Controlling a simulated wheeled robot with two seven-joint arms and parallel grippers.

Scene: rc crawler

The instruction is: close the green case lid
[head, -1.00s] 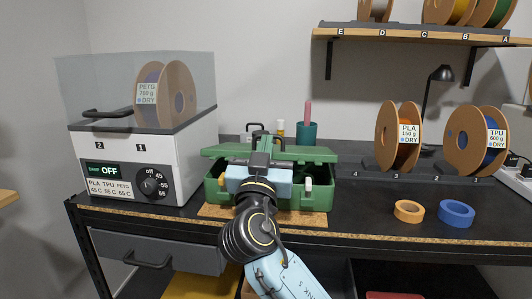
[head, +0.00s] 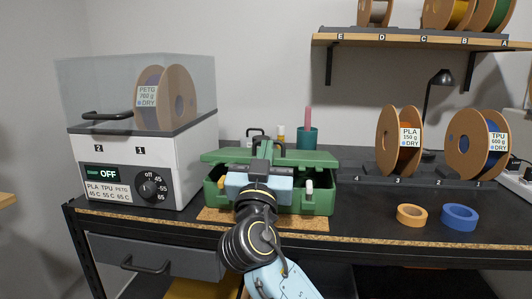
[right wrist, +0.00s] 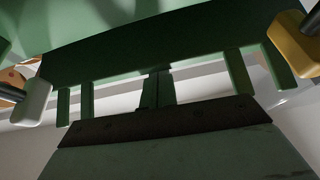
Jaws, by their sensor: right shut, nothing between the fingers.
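The green case (head: 321,202) stands on the bench with its lid (head: 318,158) partly open, leaving a gap above the case's front wall. My right gripper (head: 263,152) is shut and empty. It reaches over the middle of the lid from the front, and its wrist hides the middle of the case's front. In the right wrist view the shut fingers (right wrist: 156,90) point at the dark green surface of the case, but contact cannot be told. A yellow piece (right wrist: 297,45) and a white piece (right wrist: 28,103) show at the sides there. My left gripper is not in view.
A filament dryer (head: 150,160) stands left of the case. Orange tape (head: 411,215) and blue tape (head: 459,216) lie at right. Spools (head: 399,142) stand behind them. A teal cup (head: 307,139) is behind the case. A shelf (head: 420,38) hangs above.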

